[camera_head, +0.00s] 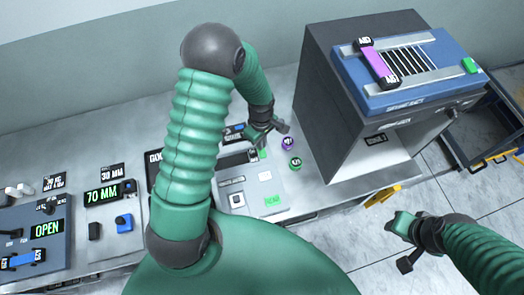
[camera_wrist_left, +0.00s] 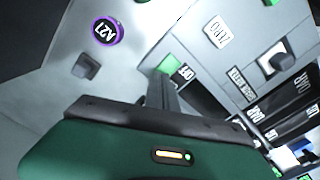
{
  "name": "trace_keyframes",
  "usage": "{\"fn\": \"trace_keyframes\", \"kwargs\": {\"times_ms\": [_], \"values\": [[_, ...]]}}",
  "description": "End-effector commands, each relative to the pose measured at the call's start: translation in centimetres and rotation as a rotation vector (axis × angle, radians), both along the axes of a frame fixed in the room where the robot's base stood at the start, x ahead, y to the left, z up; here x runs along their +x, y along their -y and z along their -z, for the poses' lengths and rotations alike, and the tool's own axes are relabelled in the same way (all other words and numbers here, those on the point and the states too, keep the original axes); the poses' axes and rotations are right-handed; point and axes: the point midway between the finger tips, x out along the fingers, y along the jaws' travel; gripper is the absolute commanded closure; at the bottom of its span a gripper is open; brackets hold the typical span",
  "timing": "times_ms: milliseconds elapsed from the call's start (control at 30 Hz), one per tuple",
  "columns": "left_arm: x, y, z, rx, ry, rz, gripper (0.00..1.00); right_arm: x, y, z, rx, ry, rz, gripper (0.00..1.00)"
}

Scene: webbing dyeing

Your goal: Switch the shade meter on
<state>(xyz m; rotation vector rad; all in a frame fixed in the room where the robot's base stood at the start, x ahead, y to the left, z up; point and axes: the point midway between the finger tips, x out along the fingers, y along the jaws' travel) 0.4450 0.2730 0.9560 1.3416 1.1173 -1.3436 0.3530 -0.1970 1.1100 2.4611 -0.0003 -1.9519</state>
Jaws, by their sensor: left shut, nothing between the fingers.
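The shade meter (camera_head: 251,187) is a light grey box on the bench in the head view, with a small lit green display, a pale square and a dark square on top. In the left wrist view its grey top (camera_wrist_left: 196,52) shows at the upper right, with a green button (camera_wrist_left: 170,68) beside a small label. My left gripper (camera_head: 270,138) is shut and empty above the meter's far end. In the wrist view its fingertips (camera_wrist_left: 158,92) are close to the green button; I cannot tell if they touch it.
A purple-rimmed round tag (camera_head: 288,143) and a green one (camera_head: 295,162) stand right of the meter. A large grey machine (camera_head: 345,130) with a blue top stands farther right. Panels reading 70 MM (camera_head: 102,195) and OPEN (camera_head: 46,228) are at left.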

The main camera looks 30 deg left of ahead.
Motion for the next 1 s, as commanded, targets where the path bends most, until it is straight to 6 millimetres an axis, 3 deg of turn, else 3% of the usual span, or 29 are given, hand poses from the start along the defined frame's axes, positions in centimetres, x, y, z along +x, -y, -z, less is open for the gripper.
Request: {"fn": "trace_keyframes", "kwargs": {"times_ms": [700,1000], "values": [[0.0,0.0,1.2,0.000,0.000,0.000,1.00,0.0,0.0,0.9,0.000,0.000,0.000,0.64],[0.0,0.0,-1.0,0.001,0.000,0.000,1.00,0.0,0.0,-1.0,0.000,0.000,0.000,0.64]]}}
